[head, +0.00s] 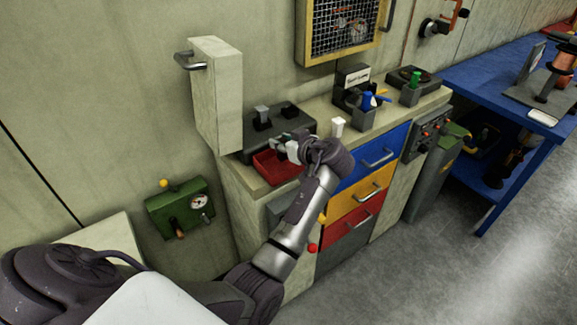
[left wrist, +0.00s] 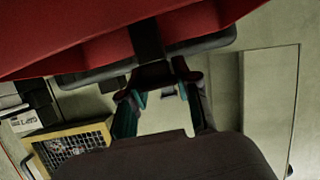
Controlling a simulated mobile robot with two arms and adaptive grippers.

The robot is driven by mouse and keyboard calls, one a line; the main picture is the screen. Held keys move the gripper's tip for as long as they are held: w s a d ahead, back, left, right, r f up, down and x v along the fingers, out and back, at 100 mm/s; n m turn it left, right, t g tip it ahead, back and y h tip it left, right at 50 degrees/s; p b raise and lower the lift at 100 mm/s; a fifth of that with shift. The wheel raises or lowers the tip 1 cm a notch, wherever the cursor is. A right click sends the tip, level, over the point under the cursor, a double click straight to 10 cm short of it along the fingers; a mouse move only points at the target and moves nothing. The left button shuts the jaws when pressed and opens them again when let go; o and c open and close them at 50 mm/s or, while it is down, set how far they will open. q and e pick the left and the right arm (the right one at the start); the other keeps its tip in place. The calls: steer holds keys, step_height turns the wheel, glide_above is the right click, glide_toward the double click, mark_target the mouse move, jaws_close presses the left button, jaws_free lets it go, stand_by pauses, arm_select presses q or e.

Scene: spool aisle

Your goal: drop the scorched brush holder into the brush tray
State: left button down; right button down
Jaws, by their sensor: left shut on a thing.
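A red tray (head: 268,166), which I take for the brush tray, sits on the counter at its near left corner. Its red surface fills the top of the left wrist view (left wrist: 60,35). My left gripper (head: 284,148) is at the tray's right side in the head view, low over it. The gripper shows with its two fingers in the left wrist view (left wrist: 158,88). It is shut on a small dark piece (left wrist: 153,73), likely the scorched brush holder, seen against the tray. In the head view the fingers hide this piece. I cannot tell if it touches the tray.
A dark box with knobs (head: 277,130) stands right behind the tray. A pale wall cabinet (head: 218,100) rises at the left. Coloured drawers (head: 360,190) are below.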

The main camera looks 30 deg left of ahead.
arm_select(q)
steer(key=shift+r, duration=0.1)
steer(key=c, duration=1)
jaws_free()
steer(key=shift+o, duration=1.3)
arm_select(e)
steer(key=shift+w+d, duration=0.15)
steer(key=shift+w, duration=0.7)
arm_select(q)
steer(key=shift+d, duration=0.1)
steer(key=shift+s+d+r, duration=0.15)
steer(key=shift+d, duration=0.2)
steer(key=v, duration=0.6)
steer(key=shift+s+d, duration=0.15)
steer(key=shift+d, duration=0.05)
arm_select(e)
steer(key=shift+s, duration=0.2)
